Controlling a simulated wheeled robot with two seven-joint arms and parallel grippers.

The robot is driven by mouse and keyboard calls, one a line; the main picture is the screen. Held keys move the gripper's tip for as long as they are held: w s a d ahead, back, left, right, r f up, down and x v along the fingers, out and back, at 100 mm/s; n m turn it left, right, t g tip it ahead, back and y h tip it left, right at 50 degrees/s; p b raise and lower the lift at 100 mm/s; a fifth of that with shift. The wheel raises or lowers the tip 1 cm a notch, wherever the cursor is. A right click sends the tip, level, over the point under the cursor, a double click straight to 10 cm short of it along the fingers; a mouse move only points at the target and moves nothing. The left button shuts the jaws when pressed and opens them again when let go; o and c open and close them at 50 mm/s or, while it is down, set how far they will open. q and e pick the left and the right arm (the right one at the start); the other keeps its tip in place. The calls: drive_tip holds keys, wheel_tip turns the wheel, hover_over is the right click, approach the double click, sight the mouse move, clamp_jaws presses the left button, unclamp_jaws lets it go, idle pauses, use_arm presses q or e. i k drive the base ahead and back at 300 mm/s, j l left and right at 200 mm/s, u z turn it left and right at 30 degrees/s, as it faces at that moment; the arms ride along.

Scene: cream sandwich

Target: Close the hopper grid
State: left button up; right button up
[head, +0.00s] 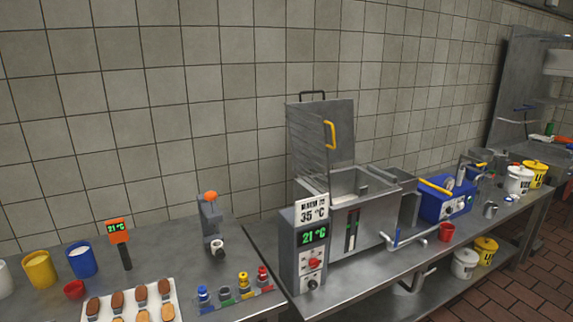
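The hopper (340,225) is a steel box on the counter, near the middle of the head view. Its grid (308,140) is a grey barred panel standing raised, tilted up at the back of the hopper. A yellow handle (331,135) is fixed on the grid's right part. The hopper's mouth (357,184) is uncovered, with pale content visible inside. Neither of my grippers shows in the head view.
A control box (303,252) reading 21 °C, under a 35 °C sign, stands at the hopper's front left. A blue machine (446,200) and red cup (446,232) are to the right. Cups, a tray (172,290) and small bottles occupy the left counter.

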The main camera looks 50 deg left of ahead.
sight(327, 146)
drive_tip(key=u, duration=1.35)
drive_tip(key=i+j+u, duration=0.1)
drive_tip(key=j+u, duration=0.15)
drive_tip(key=i+j+u, duration=0.2)
drive_tip(key=k, duration=0.05)
